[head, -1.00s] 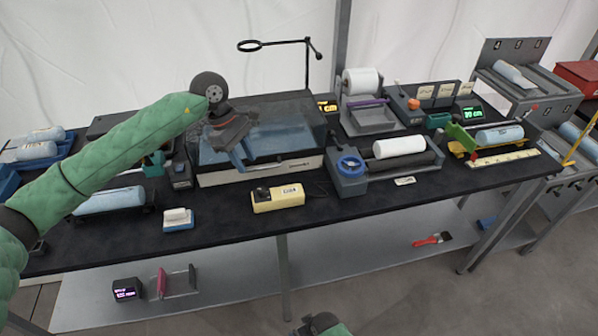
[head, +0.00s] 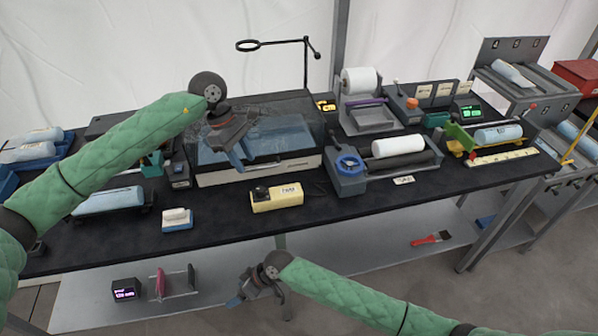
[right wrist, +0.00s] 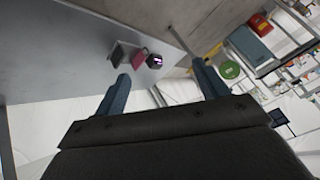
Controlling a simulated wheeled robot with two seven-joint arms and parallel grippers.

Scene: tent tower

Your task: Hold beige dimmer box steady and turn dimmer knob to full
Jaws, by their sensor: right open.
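The beige dimmer box (head: 284,197) sits near the front edge of the black-topped table, with a label on its face. Its dark knob (head: 260,192) is on the left part of its top. My left gripper (head: 238,160) hangs above the front of the machine with the clear blue cover, up and left of the box; I cannot tell whether its fingers are apart. My right gripper (head: 262,299) is low, below the table top and in front of the lower shelf, apart from the box. In the right wrist view its two fingers (right wrist: 164,86) are spread with nothing between them.
The machine with the clear cover (head: 260,140) stands behind the box. A grey roller device with a blue handwheel (head: 348,166) is to the right, and a small blue and white block (head: 177,219) to the left. The table top (head: 225,215) beside the box is bare.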

